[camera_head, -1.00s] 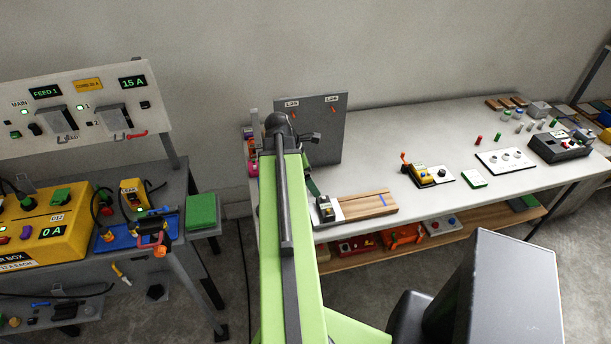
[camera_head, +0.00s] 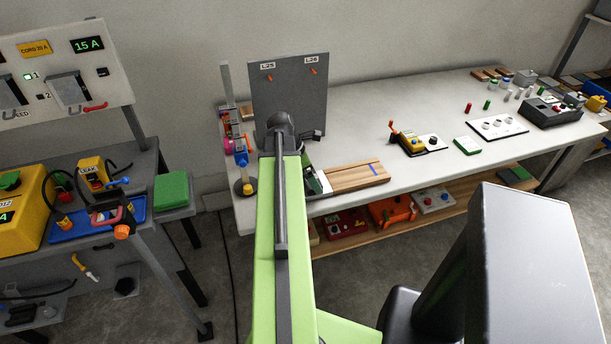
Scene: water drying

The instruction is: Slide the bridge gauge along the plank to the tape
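The wooden plank (camera_head: 350,181) lies at the front edge of the long table, right of my arm. A blue strip of tape (camera_head: 376,168) crosses it near its right end. A small dark and green device, which looks like the bridge gauge (camera_head: 325,183), is at the plank's left end, partly hidden behind my green arm. The end of my arm is near the upright grey panel. My gripper's fingers cannot be made out, and I cannot tell whether they touch the gauge.
An upright grey panel (camera_head: 290,100) stands behind the plank. A yellow device (camera_head: 410,143) and a white board with knobs (camera_head: 498,128) sit further right. The table (camera_head: 375,120) has clear room behind the plank. A second bench with a yellow box (camera_head: 28,215) stands at left.

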